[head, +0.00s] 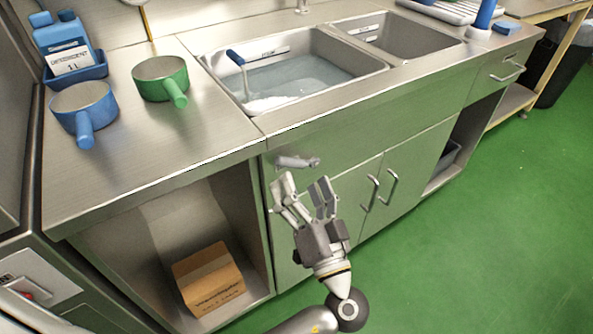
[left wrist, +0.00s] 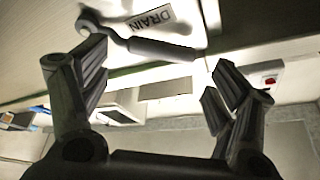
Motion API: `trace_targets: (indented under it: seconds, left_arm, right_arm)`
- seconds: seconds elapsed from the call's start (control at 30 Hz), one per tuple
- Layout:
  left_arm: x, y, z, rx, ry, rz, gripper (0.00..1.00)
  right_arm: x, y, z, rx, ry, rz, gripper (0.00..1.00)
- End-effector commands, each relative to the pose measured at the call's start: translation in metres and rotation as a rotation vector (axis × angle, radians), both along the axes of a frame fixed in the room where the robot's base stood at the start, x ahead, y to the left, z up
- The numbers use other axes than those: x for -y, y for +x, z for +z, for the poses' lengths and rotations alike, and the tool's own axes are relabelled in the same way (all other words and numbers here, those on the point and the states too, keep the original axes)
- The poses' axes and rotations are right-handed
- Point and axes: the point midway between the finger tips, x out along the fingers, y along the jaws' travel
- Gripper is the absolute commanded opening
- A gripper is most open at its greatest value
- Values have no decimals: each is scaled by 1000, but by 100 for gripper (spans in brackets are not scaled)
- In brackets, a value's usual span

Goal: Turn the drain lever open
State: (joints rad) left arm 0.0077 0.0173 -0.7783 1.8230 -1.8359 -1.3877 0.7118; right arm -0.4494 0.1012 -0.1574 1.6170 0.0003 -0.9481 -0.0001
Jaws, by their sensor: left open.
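The drain lever (head: 297,162) is a short grey handle on the steel cabinet front below the sink, lying roughly level in the head view. In the left wrist view the dark lever (left wrist: 160,49) runs from a rounded end at upper left toward the right, beside a white label reading DRAIN (left wrist: 153,20). My left gripper (head: 303,187) is open, just below the lever in the head view, its fingers pointing up toward it. In the left wrist view the open fingers (left wrist: 157,72) stand either side of the lever's lower area. Contact cannot be told. My right gripper is not in view.
The sink's left basin (head: 300,78) holds water and a blue-handled tool. A green pot (head: 160,72) and a blue pot (head: 80,100) stand on the counter. Cabinet doors with handles (head: 380,190) are right of my gripper. A cardboard box (head: 207,280) sits in the open shelf below.

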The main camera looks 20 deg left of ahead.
Motion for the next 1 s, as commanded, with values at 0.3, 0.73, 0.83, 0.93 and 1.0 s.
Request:
trace_targets:
  seconds: [0.3,0.73,0.83,0.93,1.0]
  left_arm:
    - [38,-47,-20,-2,0,-1,83]
    - [48,-61,-25,1,-1,0,83]
    - [48,-60,-26,-1,0,-1,77]
    - [49,-54,-33,-25,3,-23,64]
    - [52,-43,-48,-72,6,-65,55]
  right_arm:
    - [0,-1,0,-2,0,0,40]
    - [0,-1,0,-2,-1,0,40]
    - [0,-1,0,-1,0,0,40]
    - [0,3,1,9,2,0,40]
    - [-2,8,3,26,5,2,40]
